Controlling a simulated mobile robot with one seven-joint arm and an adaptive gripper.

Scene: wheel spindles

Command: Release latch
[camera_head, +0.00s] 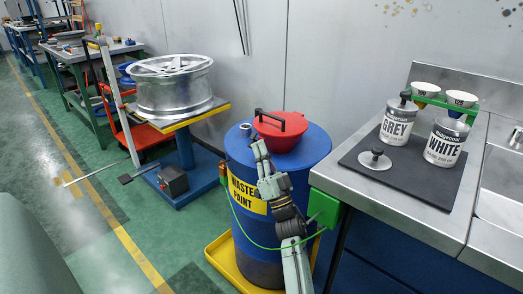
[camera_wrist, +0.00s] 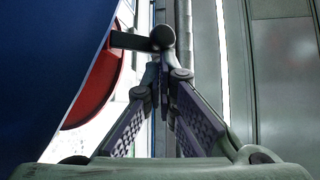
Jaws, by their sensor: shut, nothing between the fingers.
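A blue drum (camera_head: 300,195) with a yellow "WASTE POINT" label (camera_head: 247,195) stands in the middle of the head view. On its top is a red lid (camera_head: 282,138) with a black bar (camera_head: 280,118) across it. I cannot tell surely whether this bar is the latch. My gripper (camera_head: 258,146) is shut and empty at the lid's left front side. In the wrist view my fingertips (camera_wrist: 163,75) meet just below the bar's dark rounded end (camera_wrist: 162,38). The red lid (camera_wrist: 97,78) is left of them there. Whether they touch the bar is unclear.
A grey bench (camera_head: 400,215) at right holds GREY (camera_head: 397,125) and WHITE (camera_head: 445,145) paint cans on a dark mat. A green box (camera_head: 324,209) sits at its corner. A metal wheel (camera_head: 172,88) rests on a stand at left. The drum stands in a yellow tray (camera_head: 225,262).

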